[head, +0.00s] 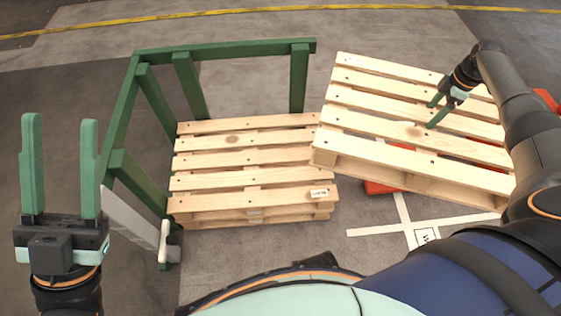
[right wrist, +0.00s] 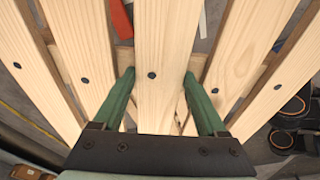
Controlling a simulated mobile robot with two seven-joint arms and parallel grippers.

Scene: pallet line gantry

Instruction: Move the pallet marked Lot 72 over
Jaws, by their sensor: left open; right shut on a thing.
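A wooden pallet (head: 375,148) is at the right of the head view, turned at an angle, its near left corner close to or over the stack's right edge. No label shows on it. My right gripper (head: 437,110) is shut on one of its top boards; in the right wrist view the green fingers (right wrist: 158,78) straddle the middle board. A pallet stack (head: 245,160) stands in the middle with a small white label (head: 319,193) on its near right corner; the lettering looks like a lot number but is too small to read surely. My left gripper (head: 60,122) is open and empty at the left.
A green frame (head: 225,52) borders the stack on the left and back. Something red (head: 380,187) lies under the held pallet. White tape (head: 403,208) forms a cross on the floor with a small marked square (head: 426,236). A yellow line (head: 250,10) crosses the back floor.

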